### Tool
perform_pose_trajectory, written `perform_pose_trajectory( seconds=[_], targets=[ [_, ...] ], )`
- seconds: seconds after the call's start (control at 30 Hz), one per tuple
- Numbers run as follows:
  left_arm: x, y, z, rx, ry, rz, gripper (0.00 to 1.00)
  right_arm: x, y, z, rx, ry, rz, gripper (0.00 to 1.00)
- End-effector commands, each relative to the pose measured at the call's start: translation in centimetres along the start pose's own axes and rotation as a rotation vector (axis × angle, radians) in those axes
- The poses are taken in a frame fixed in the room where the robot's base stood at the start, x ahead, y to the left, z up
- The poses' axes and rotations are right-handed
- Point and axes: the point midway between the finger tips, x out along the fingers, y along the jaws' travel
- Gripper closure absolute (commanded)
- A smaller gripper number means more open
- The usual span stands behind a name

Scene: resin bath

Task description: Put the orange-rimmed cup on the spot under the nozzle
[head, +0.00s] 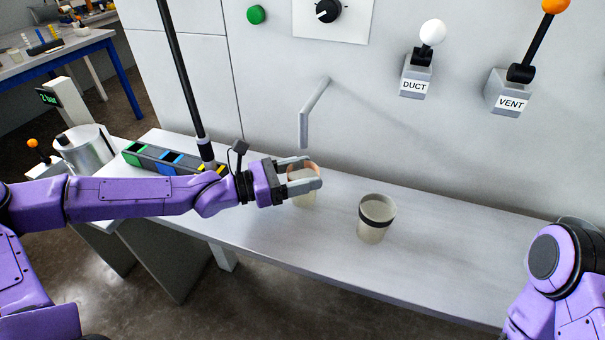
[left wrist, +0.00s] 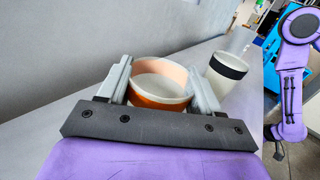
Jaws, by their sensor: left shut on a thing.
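The orange-rimmed cup (head: 304,198) is pale below its rim and stands between the fingers of my left gripper (head: 303,172), which is shut on it. In the left wrist view the cup (left wrist: 160,84) shows its orange band and open mouth, with a finger of the left gripper (left wrist: 161,85) on each side. The nozzle (head: 306,120) is a grey bent pipe on the wall, above and behind the cup. The spot under it cannot be made out. I cannot tell whether the cup touches the bench. My right gripper is out of view; only part of that arm shows at right.
A black-banded cup (head: 375,219) stands on the bench (head: 450,240) to the right of the held cup; it also shows in the left wrist view (left wrist: 226,72). A dark tray with coloured sections (head: 150,158) lies left, behind my left arm.

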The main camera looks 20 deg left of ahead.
Motion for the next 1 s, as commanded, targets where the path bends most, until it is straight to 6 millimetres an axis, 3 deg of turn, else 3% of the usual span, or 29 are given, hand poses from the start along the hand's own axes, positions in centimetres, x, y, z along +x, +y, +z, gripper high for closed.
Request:
perform_pose_trajectory(
  seconds=[0.3,0.33,0.4,0.77,0.93,1.0],
  targets=[
    [0.0,0.0,-0.5,0.001,-0.001,0.000,0.69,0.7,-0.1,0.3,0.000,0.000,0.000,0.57],
    [0.0,0.0,-0.4,0.001,0.000,0.000,0.26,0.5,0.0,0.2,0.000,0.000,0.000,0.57],
    [0.0,0.0,-0.3,0.001,0.000,0.000,0.10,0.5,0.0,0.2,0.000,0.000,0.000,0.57],
    [-0.1,0.0,0.4,0.000,-0.001,0.001,0.10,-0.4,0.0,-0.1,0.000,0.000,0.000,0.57],
    [-3.0,0.1,0.6,0.002,-0.006,0.005,0.10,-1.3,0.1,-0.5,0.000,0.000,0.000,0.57],
    [-4.5,0.3,1.2,0.002,-0.006,0.009,0.10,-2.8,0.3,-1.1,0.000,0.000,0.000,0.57]
  ],
)
